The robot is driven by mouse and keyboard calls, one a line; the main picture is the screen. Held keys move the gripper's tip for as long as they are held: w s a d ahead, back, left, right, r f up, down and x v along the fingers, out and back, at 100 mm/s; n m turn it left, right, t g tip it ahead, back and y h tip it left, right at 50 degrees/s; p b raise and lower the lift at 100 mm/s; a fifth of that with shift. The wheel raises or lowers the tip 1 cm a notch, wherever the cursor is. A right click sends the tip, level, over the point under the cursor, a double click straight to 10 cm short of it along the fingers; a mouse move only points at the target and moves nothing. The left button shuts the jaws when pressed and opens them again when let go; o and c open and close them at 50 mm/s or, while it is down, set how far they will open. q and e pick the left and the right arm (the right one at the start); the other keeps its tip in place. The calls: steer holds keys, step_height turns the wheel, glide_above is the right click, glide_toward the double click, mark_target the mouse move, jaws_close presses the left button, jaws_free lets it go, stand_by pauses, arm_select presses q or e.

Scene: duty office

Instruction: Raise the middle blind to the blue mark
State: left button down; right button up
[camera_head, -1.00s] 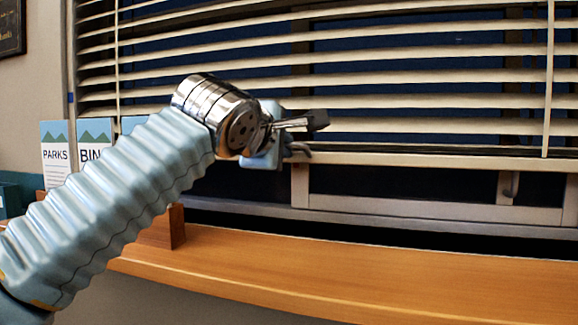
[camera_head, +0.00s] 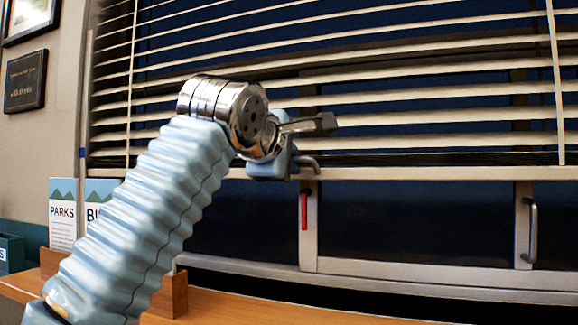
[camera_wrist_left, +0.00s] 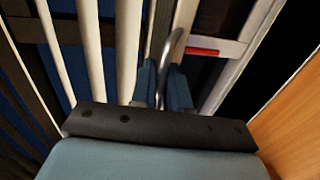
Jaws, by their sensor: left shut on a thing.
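The blind (camera_head: 400,92) has cream slats and a pale bottom rail (camera_head: 420,174), which hangs roughly level across the window. My left gripper (camera_head: 298,164) is at this rail, left of the picture's middle. In the left wrist view its blue fingers (camera_wrist_left: 163,80) are shut on a curved metal handle (camera_wrist_left: 173,42) beside the slats. The handle's tip also shows past the fingers in the head view (camera_head: 312,163). My right gripper is not in view.
Below the rail are dark panes, a red window handle (camera_head: 304,210) and a grey one (camera_head: 533,230). A wooden sill (camera_head: 240,307) runs below. Leaflets marked PARKS (camera_head: 63,215) stand in a wooden holder (camera_head: 172,293) behind my left arm.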

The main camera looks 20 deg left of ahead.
arm_select(q)
steer(key=c, duration=1.3)
jaws_free()
steer(key=v, duration=1.4)
steer(key=shift+o, duration=0.5)
steer(key=shift+w, duration=0.1)
